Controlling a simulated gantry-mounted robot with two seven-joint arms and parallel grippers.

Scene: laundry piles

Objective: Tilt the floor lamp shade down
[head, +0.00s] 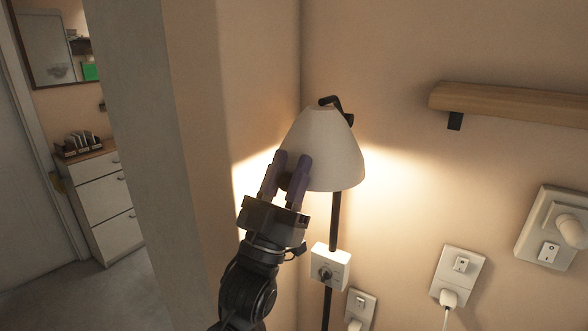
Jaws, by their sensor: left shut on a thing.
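The floor lamp has a white, cone-shaped shade (330,150) at the centre of the head view. It hangs from a dark bracket (338,105) on a thin black pole (335,222). Light spills on the wall at both sides of the shade. My left gripper (289,160) reaches up from below, its two purple fingers against the lower left of the shade. It is shut on the shade at its lower left edge, where a small dark round part shows between the fingers. The exact contact is partly hidden by the fingers. My right gripper is out of view.
A wooden shelf (510,103) juts from the wall at the right. A white box with a dark knob (329,268) sits by the pole. Several switches and sockets, some with plugs, are at the lower right. A wall corner stands left of the lamp; a white drawer cabinet (108,205) is beyond.

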